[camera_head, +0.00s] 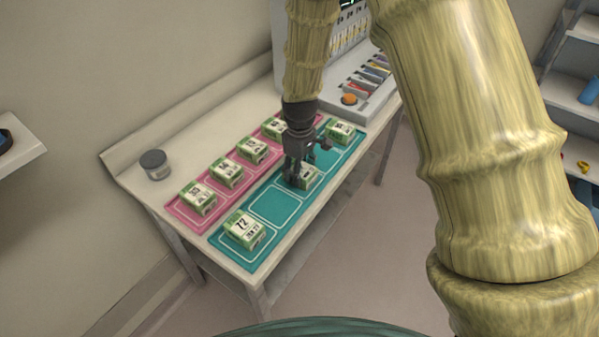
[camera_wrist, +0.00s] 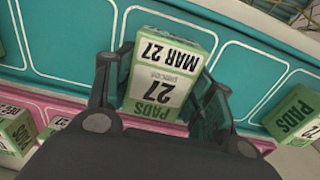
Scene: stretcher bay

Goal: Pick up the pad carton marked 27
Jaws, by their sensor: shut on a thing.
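The pad carton marked 27 (camera_wrist: 158,84) is green and white, with "PADS", "27" and "MAR 27" on it. It sits between the fingers of my gripper (camera_wrist: 160,95) in the wrist view. My gripper is shut on it, one finger on each side. In the head view my gripper (camera_head: 300,175) is over the teal mat (camera_head: 274,204), and the carton (camera_head: 309,179) shows partly behind the fingers. I cannot tell whether the carton touches the mat.
A carton marked 72 (camera_head: 243,230) stands at the mat's near end and another carton (camera_head: 340,131) at its far end. A pink mat (camera_head: 179,210) alongside bears several cartons. A grey jar (camera_head: 154,164) stands at left; a machine (camera_head: 367,92) is at the back.

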